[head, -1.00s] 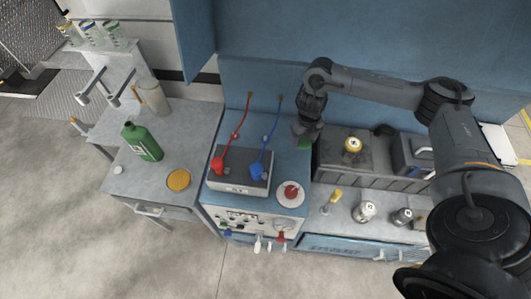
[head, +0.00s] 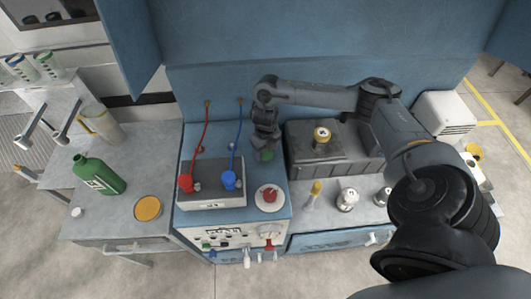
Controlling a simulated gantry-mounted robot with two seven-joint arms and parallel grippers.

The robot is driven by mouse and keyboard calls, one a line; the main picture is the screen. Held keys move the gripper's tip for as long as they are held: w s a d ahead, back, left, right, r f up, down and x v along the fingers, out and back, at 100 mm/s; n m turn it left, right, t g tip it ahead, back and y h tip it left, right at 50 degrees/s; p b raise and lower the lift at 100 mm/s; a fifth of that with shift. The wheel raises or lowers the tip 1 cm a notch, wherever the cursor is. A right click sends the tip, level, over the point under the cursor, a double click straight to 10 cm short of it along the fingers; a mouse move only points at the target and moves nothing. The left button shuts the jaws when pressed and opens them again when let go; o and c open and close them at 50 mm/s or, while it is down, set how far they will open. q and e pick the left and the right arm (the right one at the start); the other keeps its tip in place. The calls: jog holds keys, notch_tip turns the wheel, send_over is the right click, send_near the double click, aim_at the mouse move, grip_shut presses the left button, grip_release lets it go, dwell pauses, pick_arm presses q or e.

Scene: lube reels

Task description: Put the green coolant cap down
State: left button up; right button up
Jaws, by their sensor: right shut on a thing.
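The green coolant cap (head: 268,155) is held at the tip of my right gripper (head: 265,152), partly hidden by the fingers. My right gripper is shut on it and points down over the blue bench top (head: 272,172), just left of the grey box. I cannot tell whether the cap touches the bench. A green bottle (head: 99,174) stands on the grey table at the left. My left gripper is not in view.
A grey battery (head: 212,195) with a red and a blue clamp lies left of my gripper. A white dish (head: 269,198) with a red piece is in front of it.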

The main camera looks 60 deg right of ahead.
jog(key=shift+f, duration=0.7)
jog(key=shift+f, duration=0.2)
jog(key=o, duration=1.1)
